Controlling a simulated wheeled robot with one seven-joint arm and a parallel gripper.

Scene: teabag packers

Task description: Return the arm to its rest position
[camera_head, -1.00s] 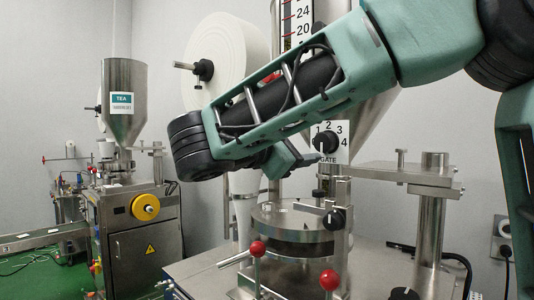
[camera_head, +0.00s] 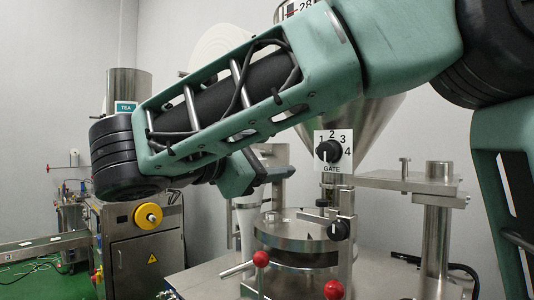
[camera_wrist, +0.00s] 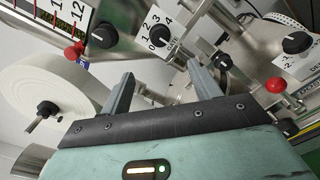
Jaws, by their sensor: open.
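My green arm crosses the upper part of the head view, bent, with its black joint at the left. My gripper (camera_head: 272,175) shows below the forearm in the head view, partly hidden by the arm. In the wrist view my gripper (camera_wrist: 160,90) has its two grey fingers well apart, with nothing between them. The fingers point toward the packing machine's GATE dial (camera_head: 328,150), which also shows in the wrist view (camera_wrist: 159,40). I cannot see any contact with the machine.
A steel hopper (camera_head: 375,120) stands behind my arm. Red-knobbed levers (camera_head: 260,258) and a round steel turntable (camera_head: 290,235) are below. A steel post (camera_head: 438,220) stands right. A white paper roll (camera_wrist: 60,95) is left in the wrist view. A second machine (camera_head: 145,245) stands farther left.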

